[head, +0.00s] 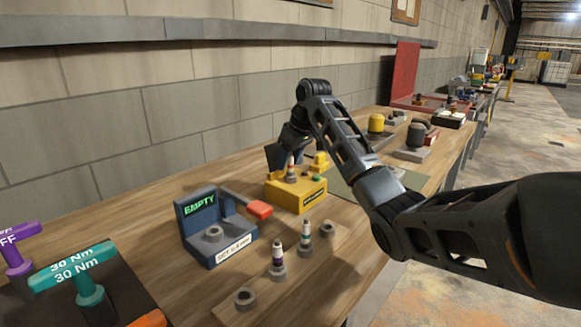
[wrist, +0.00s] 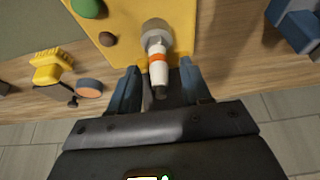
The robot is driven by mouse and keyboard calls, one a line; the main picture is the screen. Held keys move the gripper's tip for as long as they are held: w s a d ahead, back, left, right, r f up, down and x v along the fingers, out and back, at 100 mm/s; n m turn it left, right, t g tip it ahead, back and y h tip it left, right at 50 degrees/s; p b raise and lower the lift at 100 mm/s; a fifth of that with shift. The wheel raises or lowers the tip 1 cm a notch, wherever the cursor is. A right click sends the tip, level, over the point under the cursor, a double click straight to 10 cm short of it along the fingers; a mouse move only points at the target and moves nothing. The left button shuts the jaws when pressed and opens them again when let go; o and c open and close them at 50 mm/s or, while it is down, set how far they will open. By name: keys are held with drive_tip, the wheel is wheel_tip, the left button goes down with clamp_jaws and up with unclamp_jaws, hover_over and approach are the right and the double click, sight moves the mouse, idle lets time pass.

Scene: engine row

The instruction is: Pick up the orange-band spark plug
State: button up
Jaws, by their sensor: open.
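The orange-band spark plug (wrist: 158,62) is white with an orange ring and stands in a grey socket on the yellow block (wrist: 176,20). In the head view the plug (head: 291,170) shows at the left part of the yellow block (head: 299,203), partly beside my dark gripper (head: 281,156). In the wrist view my gripper (wrist: 159,74) is open, with one blue-grey finger on each side of the plug's white end. A gap shows between the plug and each finger; contact is not visible.
A purple-band plug (head: 278,261) and a teal-band plug (head: 305,242) stand in holders in front. A blue stand (head: 206,229) reads EMPTY; a red handle (head: 259,209) lies near the block. Torque tools (head: 77,275) are at the left. The wall runs behind the bench.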

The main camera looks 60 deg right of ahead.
drive_tip(key=shift+w+f, duration=0.1)
drive_tip(key=shift+f, duration=0.1)
drive_tip(key=shift+c, duration=0.5)
clamp_jaws()
drive_tip(key=shift+r, duration=0.1)
